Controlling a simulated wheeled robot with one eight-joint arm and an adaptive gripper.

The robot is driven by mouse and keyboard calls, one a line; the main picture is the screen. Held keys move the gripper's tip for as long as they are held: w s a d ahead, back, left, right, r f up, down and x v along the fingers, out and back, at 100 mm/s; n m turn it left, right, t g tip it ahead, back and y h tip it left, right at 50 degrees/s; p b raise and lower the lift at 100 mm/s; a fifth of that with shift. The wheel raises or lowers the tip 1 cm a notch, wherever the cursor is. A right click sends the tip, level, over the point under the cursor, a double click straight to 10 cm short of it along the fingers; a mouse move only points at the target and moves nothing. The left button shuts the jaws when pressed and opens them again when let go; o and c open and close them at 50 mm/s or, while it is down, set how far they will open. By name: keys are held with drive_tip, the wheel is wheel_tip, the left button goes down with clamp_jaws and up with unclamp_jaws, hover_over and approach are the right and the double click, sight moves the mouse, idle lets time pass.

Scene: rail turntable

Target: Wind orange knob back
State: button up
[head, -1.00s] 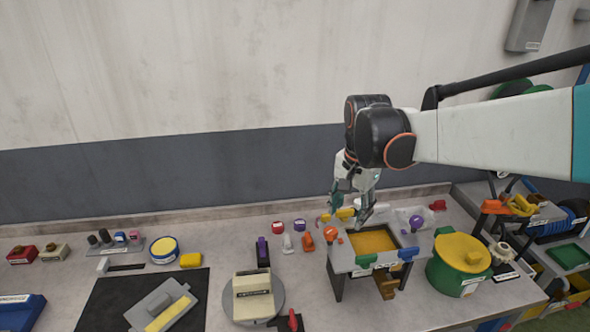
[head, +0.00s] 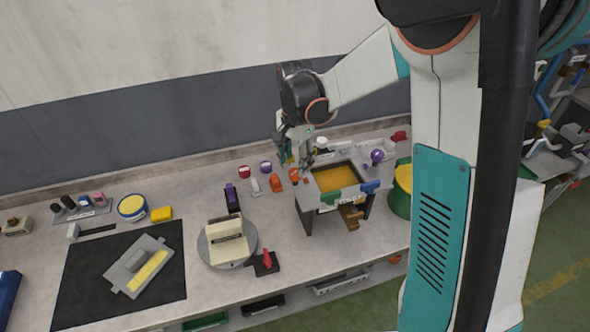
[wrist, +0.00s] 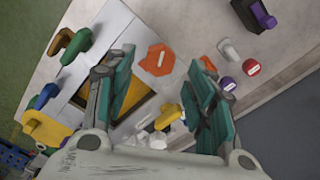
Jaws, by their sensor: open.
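The orange knob (head: 294,175) is at the left side of a grey box-like stand (head: 308,192) with a yellow-orange inside. In the wrist view the knob (wrist: 158,60) is a faceted orange piece with a white mark. My gripper (head: 297,160) is above and just behind the knob in the head view. In the wrist view its two teal fingers (wrist: 161,64) are spread wide and empty. The knob shows between the fingertips, seemingly beyond them; I see no contact. The left finger covers part of the stand.
Left of the stand are an orange piece (head: 277,183), a white piece (head: 254,186) and a purple-topped block (head: 231,198). A purple knob (head: 377,155) is at its right. A turntable (head: 243,254) stands front left.

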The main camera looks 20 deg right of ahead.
sight(295, 172)
drive_tip(key=shift+f, duration=2)
drive_tip(key=shift+c, duration=0.2)
drive_tip(key=c, duration=1)
